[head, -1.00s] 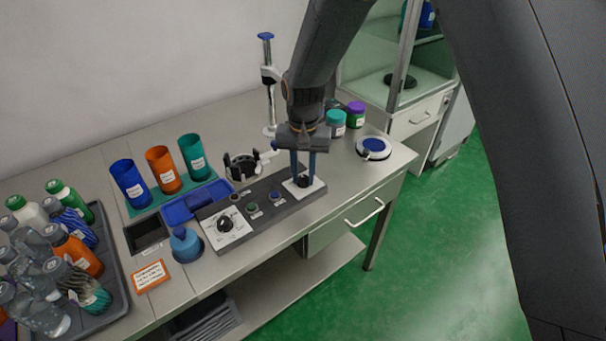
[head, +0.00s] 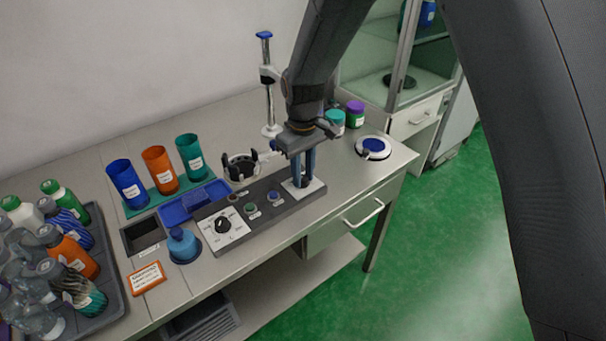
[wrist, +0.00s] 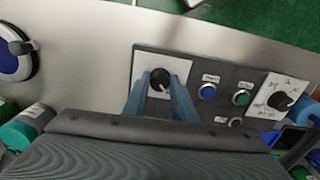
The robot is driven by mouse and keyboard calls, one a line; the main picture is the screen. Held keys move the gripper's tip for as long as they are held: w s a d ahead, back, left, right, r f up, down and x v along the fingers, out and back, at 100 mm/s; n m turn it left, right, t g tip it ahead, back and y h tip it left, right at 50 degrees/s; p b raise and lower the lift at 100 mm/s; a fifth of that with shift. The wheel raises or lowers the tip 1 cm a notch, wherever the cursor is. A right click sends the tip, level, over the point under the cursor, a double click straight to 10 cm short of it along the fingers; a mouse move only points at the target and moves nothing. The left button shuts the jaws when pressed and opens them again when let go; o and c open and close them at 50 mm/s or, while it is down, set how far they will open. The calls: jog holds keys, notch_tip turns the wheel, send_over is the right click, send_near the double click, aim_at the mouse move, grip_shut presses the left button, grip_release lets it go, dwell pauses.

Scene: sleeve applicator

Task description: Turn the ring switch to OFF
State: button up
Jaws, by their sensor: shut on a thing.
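The ring switch looks to be the black knob (wrist: 158,79) on a white plate (wrist: 143,65) at one end of the grey control panel (wrist: 222,76). In the head view this plate (head: 316,187) is at the panel's right end. My gripper (head: 303,183) points down over it with its blue fingers low at the knob. In the wrist view the fingers stand on both sides of the knob, and my gripper (wrist: 161,92) is shut on it. A white pointer mark shows on the knob. The plate's lettering is too small to read, and the fingers hide the knob in the head view.
A second dial (head: 223,225) sits at the panel's left end, with blue (head: 273,196) and green (head: 250,208) buttons between. A ring holder (head: 240,168) and a post stand (head: 267,90) are behind. Jars (head: 354,114) and a round blue-white device (head: 373,148) stand to the right.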

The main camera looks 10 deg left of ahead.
aim_at(303, 178)
jog(key=shift+a+r+n, duration=0.1)
jog(key=shift+n, duration=0.4)
jog(key=o, duration=1)
jog(key=shift+o, duration=0.2)
jog(key=shift+r+b, duration=1)
jog(key=shift+r, duration=2.85)
jog(key=s+d+r+m, duration=0.1)
jog(key=s+d+m, duration=0.15)
jog(key=d, duration=0.65)
jog(key=s+d+m, duration=0.1)
jog(key=d+m, duration=0.2)
jog(key=d, duration=0.6)
jog(key=s+d+f+m, duration=0.1)
jog(key=s+d+m, duration=0.5)
jog(key=s+d, duration=0.6)
jog(key=d, duration=0.2)
jog(key=shift+s+d+f+t, duration=0.15)
jog(key=shift+s+d+t, duration=0.15)
jog(key=shift+t, duration=0.1)
